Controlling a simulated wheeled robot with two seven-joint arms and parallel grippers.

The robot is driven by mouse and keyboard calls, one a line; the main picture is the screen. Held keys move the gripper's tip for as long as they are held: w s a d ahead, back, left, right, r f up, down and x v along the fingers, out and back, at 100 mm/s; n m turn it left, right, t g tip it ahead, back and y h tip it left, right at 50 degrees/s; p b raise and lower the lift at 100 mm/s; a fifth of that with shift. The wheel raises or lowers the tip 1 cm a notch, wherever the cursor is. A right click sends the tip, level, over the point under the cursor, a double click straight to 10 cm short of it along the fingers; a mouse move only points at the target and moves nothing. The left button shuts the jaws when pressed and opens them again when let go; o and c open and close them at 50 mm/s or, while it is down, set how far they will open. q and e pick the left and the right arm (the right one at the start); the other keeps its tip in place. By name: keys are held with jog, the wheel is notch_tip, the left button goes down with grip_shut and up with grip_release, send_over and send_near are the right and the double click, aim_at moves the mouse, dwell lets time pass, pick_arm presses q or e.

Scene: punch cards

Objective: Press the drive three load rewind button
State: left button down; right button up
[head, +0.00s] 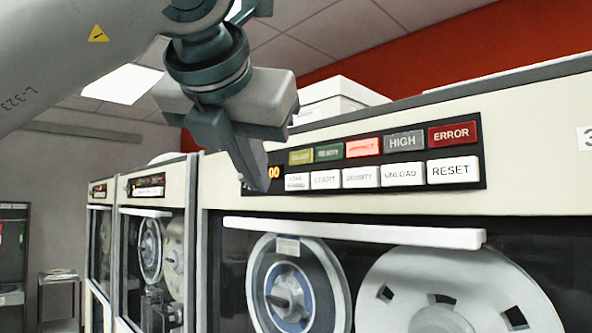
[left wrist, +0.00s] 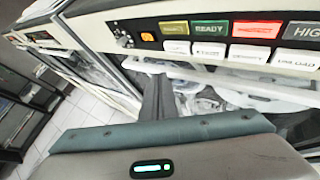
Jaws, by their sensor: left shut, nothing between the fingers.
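The drive three control panel (head: 385,160) is a black strip with a row of coloured lamps above a row of white buttons. The load rewind button (head: 297,182) is the leftmost white one; it also shows in the left wrist view (left wrist: 176,47). My left gripper (head: 260,184) is shut and empty, pointing down. In the head view its fingertips overlap the panel's left end, just left of the load rewind button, and partly cover the orange display (head: 273,172). In the left wrist view the fingertips (left wrist: 156,82) appear below the panel and left of the button. They look apart from it.
Start, density, unload and reset buttons (head: 454,170) continue to the right. A white ledge (head: 355,232) juts out below the panel above the tape reels (head: 298,290). More tape drives (head: 150,250) stand at left. White boxes (head: 340,98) lie on top.

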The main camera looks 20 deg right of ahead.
aim_at(299, 182)
pick_arm(q)
jog(key=shift+w+d, duration=0.3)
jog(key=shift+d, duration=0.5)
jog(key=shift+w+d, duration=0.25)
jog(key=shift+d, duration=0.5)
pick_arm(e)
jog(key=shift+r, duration=0.4)
pick_arm(q)
jog(key=shift+w+d, duration=0.1)
jog(key=shift+d, duration=0.15)
pick_arm(e)
jog(key=shift+f, duration=0.1)
dwell(0.4)
pick_arm(q)
jog(key=shift+d, duration=0.2)
